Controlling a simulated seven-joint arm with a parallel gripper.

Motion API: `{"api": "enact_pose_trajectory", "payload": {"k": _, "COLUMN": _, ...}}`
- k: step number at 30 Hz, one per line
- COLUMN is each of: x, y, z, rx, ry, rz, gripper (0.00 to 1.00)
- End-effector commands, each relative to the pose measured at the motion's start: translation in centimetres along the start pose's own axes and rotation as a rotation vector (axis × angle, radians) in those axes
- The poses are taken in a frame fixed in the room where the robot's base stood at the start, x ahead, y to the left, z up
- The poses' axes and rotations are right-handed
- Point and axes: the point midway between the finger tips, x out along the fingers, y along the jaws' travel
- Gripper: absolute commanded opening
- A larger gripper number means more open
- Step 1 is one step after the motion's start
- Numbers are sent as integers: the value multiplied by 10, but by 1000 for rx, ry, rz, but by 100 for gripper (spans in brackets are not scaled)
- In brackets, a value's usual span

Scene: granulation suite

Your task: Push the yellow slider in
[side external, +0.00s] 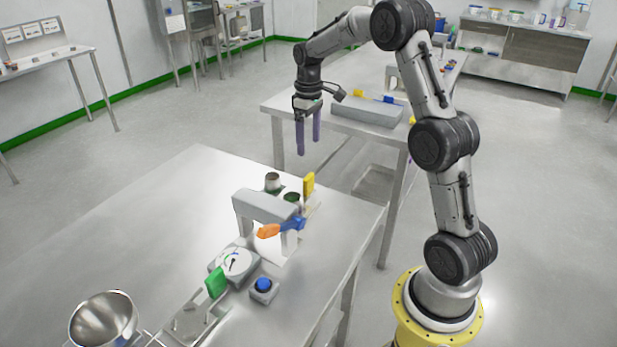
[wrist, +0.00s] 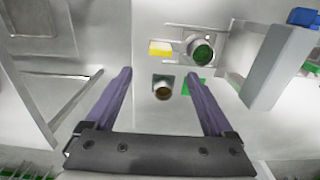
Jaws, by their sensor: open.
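A yellow slider (side external: 309,185) stands up as a tab at the far right corner of the near steel table, beside a green-topped round part (side external: 291,197). In the wrist view the yellow slider (wrist: 160,48) lies at the left end of a slotted plate, past my fingertips. My gripper (side external: 308,142) is open and empty, pointing down, and appears above and apart from the slider. Its two purple fingers also show in the wrist view (wrist: 158,75). How far in the slider sits cannot be told.
A grey bracket (side external: 265,206) with orange and blue handles stands close to the slider. A small metal cup (side external: 272,181) is beside it. A dial (side external: 236,262), a blue button (side external: 263,285) and a steel bowl (side external: 103,318) are nearer the front. The table's left side is clear.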

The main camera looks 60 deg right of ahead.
Motion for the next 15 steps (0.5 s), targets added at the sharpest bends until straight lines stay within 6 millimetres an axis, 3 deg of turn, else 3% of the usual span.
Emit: {"api": "enact_pose_trajectory", "payload": {"k": 15, "x": 97, "y": -2, "z": 1, "rx": -1, "ry": -4, "rz": -2, "gripper": 88}}
